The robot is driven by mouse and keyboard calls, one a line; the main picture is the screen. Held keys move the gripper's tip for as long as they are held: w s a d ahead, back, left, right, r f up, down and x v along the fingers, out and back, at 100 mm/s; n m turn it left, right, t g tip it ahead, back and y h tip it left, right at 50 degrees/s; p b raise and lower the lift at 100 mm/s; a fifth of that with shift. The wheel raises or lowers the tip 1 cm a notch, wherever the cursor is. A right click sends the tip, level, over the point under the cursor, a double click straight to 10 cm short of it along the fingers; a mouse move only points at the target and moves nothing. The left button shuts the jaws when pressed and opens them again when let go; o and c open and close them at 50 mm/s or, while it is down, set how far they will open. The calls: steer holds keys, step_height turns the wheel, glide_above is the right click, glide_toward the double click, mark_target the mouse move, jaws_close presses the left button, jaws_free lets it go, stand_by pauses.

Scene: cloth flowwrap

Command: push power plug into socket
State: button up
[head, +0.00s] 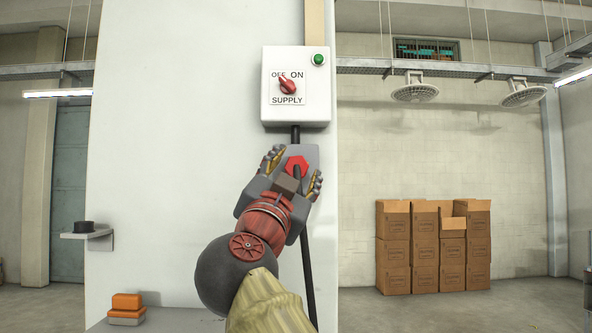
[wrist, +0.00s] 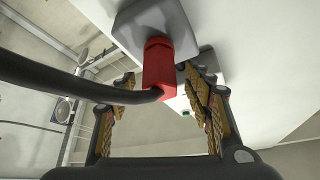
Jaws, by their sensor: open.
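The red power plug (head: 297,163) is at the grey socket box (head: 311,153) on the white wall panel. In the wrist view the red plug (wrist: 158,66) meets the face of the grey socket (wrist: 152,22); I cannot tell how deep it sits. A thick black cable (wrist: 70,82) leaves the plug's near end and bends left. My gripper (head: 294,169) is open, with one finger on either side of the plug. In the wrist view gaps show between the plug and both fingers. The plug's pins are hidden.
Above the socket is a white supply box (head: 295,112) with a red rotary switch (head: 287,85) tilted toward OFF and a green lamp (head: 319,59). A black cable (head: 308,270) hangs below. A small shelf (head: 88,236) and orange-grey boxes (head: 127,308) are at left; stacked cartons (head: 433,250) stand far right.

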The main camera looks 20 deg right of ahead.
steer(key=v, duration=1.2)
